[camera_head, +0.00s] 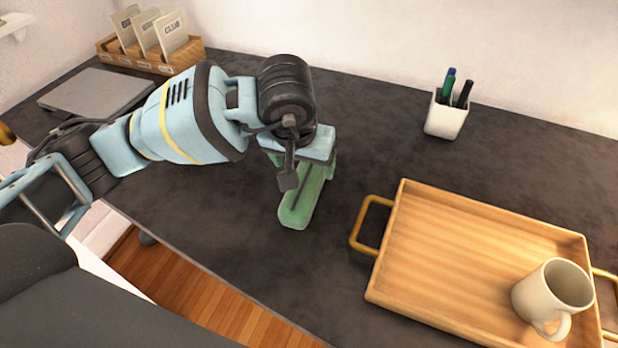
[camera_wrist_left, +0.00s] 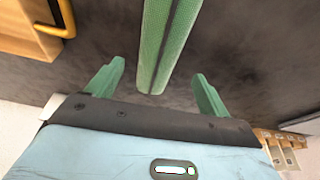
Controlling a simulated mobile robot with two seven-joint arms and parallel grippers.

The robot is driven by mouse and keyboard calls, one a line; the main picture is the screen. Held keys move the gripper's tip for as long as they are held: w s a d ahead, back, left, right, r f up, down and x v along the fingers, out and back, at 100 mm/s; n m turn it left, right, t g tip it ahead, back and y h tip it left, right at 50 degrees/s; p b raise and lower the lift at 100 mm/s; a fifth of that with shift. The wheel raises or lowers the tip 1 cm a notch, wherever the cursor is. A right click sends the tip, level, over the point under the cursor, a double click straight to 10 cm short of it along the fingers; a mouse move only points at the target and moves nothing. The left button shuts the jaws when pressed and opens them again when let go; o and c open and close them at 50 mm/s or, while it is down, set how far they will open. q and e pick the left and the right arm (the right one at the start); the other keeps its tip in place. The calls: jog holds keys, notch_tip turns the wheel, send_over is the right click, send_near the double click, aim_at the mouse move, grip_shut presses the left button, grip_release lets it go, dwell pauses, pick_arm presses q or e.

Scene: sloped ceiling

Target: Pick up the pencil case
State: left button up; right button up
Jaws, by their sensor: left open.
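The pencil case (camera_head: 304,206) is a long green case with a dark zip line along its top. It lies on the dark desk, left of the wooden tray. My left gripper (camera_head: 303,168) is above its far end and hides that end in the head view. In the left wrist view the pencil case (camera_wrist_left: 166,45) runs lengthwise toward the gap between the two green fingers of my left gripper (camera_wrist_left: 157,84). The fingers are spread wide, one on each side of the case's line, and do not visibly touch it. My right gripper does not show.
A wooden tray (camera_head: 440,240) with brass handles holds a white mug (camera_head: 552,297) at right. A white pen cup (camera_head: 446,116) stands at the back. A closed laptop (camera_head: 96,97) and a wooden card box (camera_head: 150,57) are at back left. The desk's front edge is near the case.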

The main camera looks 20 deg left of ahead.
aim_at(307, 174)
pick_arm(q)
jog(key=shift+x, duration=3.8)
jog(key=shift+d, duration=0.15)
jog(key=shift+r, duration=0.1)
jog(key=shift+c, duration=0.4)
jog(key=c, duration=1.1)
jog(key=shift+o, duration=0.2)
notch_tip(307, 174, up, 10)
jog(key=shift+r, duration=0.1)
